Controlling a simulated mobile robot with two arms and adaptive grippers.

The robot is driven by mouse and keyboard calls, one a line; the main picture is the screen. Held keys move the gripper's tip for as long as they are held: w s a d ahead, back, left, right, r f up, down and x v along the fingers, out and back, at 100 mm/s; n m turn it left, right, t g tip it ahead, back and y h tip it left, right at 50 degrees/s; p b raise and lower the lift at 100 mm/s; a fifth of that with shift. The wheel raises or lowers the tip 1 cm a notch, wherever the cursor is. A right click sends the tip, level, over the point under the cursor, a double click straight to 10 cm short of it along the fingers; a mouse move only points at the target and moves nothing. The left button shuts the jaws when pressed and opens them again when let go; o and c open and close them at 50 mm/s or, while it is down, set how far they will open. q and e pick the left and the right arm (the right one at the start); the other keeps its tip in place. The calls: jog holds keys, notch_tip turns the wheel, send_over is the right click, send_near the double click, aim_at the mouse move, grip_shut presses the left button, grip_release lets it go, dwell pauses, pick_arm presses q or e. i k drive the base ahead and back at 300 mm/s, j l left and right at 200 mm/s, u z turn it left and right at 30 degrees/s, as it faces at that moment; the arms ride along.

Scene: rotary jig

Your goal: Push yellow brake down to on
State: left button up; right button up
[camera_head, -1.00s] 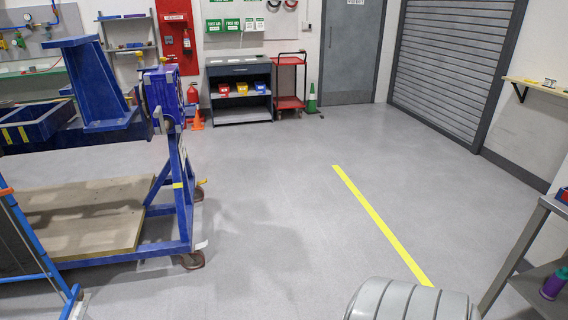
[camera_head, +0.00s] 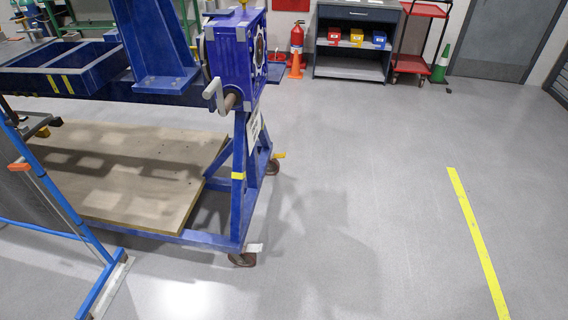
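The blue rotary jig (camera_head: 243,190) stands on casters at the left. A small yellow tab (camera_head: 279,155) sticks out by its far right caster (camera_head: 272,167) and looks like a caster brake; its tilt is too small to judge. The near right caster (camera_head: 243,259) has a pale tab (camera_head: 254,247) instead. Another yellow part (camera_head: 243,3) tops the jig's blue gearbox (camera_head: 236,50) and is cut by the upper edge. A grey crank handle (camera_head: 215,95) sits on the gearbox's front. Neither of my grippers is in view.
Grey floor (camera_head: 370,200) is open right of the jig, with a yellow line (camera_head: 478,243) on it. A blue-framed stand (camera_head: 85,225) is at the near left.

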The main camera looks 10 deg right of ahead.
aim_at(275, 155)
jog(key=i+l, duration=0.3)
jog(key=i, duration=0.15)
jog(key=i+l, duration=0.25)
jog(key=i, duration=0.2)
jog(key=i+l+u, duration=0.4)
jog(key=i+l, duration=0.8)
